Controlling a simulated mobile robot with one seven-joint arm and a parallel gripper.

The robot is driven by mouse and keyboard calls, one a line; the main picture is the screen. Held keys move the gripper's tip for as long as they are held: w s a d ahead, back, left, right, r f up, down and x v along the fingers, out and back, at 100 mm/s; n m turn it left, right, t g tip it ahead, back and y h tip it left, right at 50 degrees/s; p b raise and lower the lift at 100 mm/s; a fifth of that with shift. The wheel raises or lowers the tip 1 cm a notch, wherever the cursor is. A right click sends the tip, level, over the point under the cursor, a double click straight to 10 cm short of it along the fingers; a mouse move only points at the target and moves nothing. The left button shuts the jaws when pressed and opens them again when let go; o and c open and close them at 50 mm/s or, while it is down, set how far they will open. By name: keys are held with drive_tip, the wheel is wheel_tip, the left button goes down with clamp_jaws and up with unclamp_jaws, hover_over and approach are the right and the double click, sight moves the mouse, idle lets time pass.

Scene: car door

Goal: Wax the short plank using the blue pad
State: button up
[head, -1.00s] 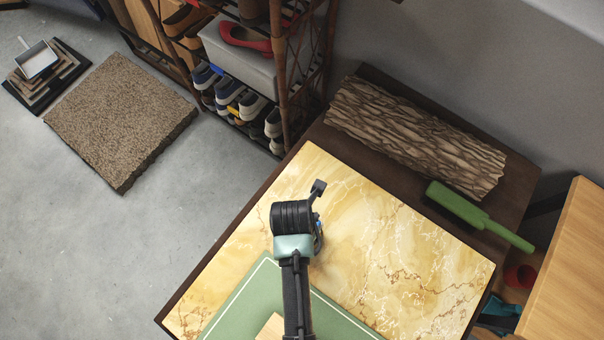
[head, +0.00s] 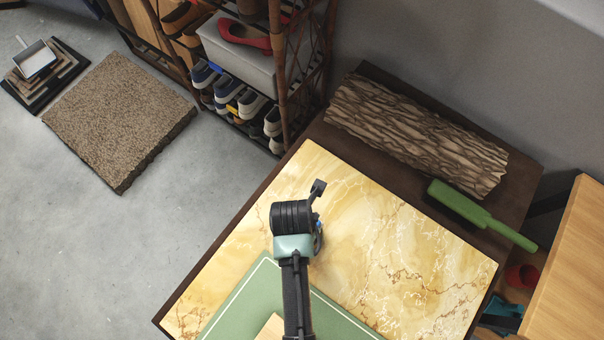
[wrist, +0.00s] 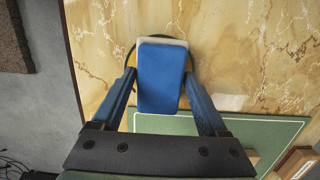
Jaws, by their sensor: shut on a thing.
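The blue pad (wrist: 160,80), with a pale layer at its far edge, is gripped between the two fingers of my gripper (wrist: 160,76) in the wrist view. A round, dark-rimmed thing (wrist: 131,58) lies beyond and below it, mostly hidden. In the head view my gripper's end is over the yellow marbled tabletop, and only a speck of blue shows beside it. A light wooden piece (head: 271,328), which may be the short plank, lies on the green mat (head: 237,303), cut off by the frame. Wood also shows at the wrist view's lower right (wrist: 296,162).
The marbled tabletop (head: 400,260) is clear to the right. Behind it, a bark-textured log (head: 415,135) and a green brush (head: 460,205) lie on a dark surface. A shoe rack (head: 285,90) stands at the back. A wooden surface (head: 568,275) is at the right edge.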

drive_tip(key=shift+f, duration=0.45)
idle(0.4)
drive_tip(key=shift+s+f, duration=0.1)
drive_tip(key=shift+f, duration=0.05)
idle(1.5)
wheel_tip(320, 180, up, 7)
drive_tip(key=p, duration=0.8)
idle(0.5)
